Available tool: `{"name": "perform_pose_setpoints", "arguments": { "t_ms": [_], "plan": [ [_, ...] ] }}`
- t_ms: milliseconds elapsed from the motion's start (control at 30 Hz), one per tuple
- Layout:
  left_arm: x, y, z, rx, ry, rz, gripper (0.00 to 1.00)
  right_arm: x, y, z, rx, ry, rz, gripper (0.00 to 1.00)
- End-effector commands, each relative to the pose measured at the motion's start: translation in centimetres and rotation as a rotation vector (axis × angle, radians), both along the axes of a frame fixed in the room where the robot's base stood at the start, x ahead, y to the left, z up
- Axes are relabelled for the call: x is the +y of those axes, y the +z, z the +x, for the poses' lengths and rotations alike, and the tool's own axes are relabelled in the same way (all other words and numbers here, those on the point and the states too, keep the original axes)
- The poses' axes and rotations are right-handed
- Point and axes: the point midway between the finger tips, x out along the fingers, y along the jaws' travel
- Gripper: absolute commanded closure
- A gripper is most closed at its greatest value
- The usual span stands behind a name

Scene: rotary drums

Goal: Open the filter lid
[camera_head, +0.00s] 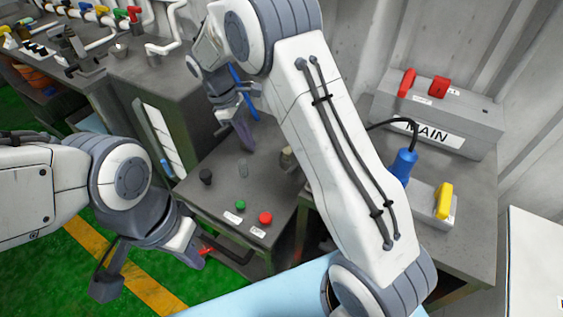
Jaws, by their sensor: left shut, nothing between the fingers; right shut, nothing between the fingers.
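No part is clearly marked as the filter lid, and I cannot tell which it is. A white slatted panel (158,140) is on the front of a grey cabinet (158,75), with a blue bar (167,169) near its lower end. Another blue bar (239,86) shows beside my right gripper (242,137). That gripper is shut and empty, above the back of the control desk, its arm crossing the view. I cannot tell whether it touches the bar. My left gripper (192,251) is shut and empty, low in front of the desk, near a red part (206,251).
The control desk (190,170) carries a green button (240,204), a red button (265,218) and a black knob (206,176). Coloured pipe valves are at upper left.

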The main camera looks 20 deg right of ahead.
Motion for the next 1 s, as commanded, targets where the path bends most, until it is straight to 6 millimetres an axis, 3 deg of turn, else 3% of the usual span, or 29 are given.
{"name": "perform_pose_setpoints", "arguments": {
  "t_ms": [33, 100, 300, 567, 900, 1000],
  "plan": [
    [0.0, -0.2, 0.0, 0.0, 0.0, 0.0, 1.0, -2.0, -1.4, 2.0, -0.014, -0.091, 0.014, 1.0],
    [0.0, -0.3, 0.0, 0.0, 0.0, 0.0, 1.0, -4.0, -2.6, 4.2, -0.035, -0.194, 0.033, 1.0],
    [0.0, -0.4, 0.0, 0.0, 0.0, 0.0, 1.0, -7.5, -4.5, 6.9, -0.067, -0.343, 0.062, 1.0],
    [0.0, 0.0, 0.0, 0.0, 0.0, 0.0, 1.0, -8.0, -7.2, 6.4, -0.067, -0.354, 0.064, 1.0],
    [0.0, 1.1, 0.0, 0.0, 0.0, 0.0, 1.0, -9.0, -14.2, 4.9, -0.066, -0.352, 0.063, 1.0],
    [0.0, 1.8, 0.0, 0.0, 0.0, 0.0, 1.0, -9.8, -13.9, 3.7, -0.069, -0.354, 0.063, 1.0]
  ]
}}
